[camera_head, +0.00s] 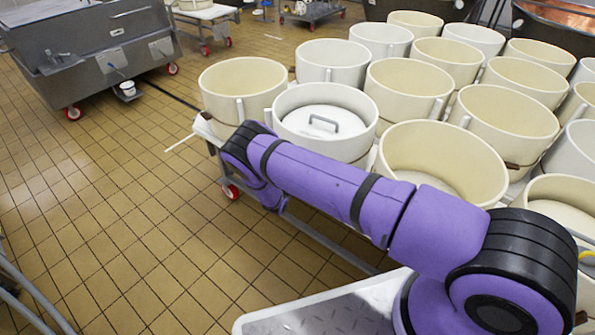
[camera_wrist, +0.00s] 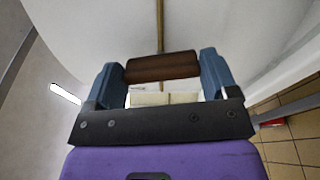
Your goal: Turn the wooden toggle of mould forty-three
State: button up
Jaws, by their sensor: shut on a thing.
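A dark brown wooden toggle (camera_wrist: 165,64) lies level across the wrist view, against the pale wall of a mould (camera_wrist: 105,30). A tan cord (camera_wrist: 160,28) runs up the wall above it. My gripper (camera_wrist: 161,72) has one blue finger at each end of the toggle and is shut on it. Pale label-like pieces (camera_wrist: 150,98) show below the toggle; I cannot read a number on them. In the head view my arm reaches to the front left moulds, near a white mould holding a lid with a grey handle (camera_head: 323,122). My gripper and the toggle are hidden there.
Several cream moulds (camera_head: 243,88) stand close together on a low wheeled frame (camera_head: 330,246). A grey steel cart (camera_head: 95,50) with red wheels stands at the upper left. A metal tread-plate surface (camera_head: 340,308) is at the front. The tiled floor (camera_head: 85,200) on the left is mostly clear.

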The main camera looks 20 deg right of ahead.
jog(key=shift+m, duration=0.9)
jog(key=o, duration=0.8)
jog(key=v, duration=1.1)
jog(key=shift+w, duration=0.1)
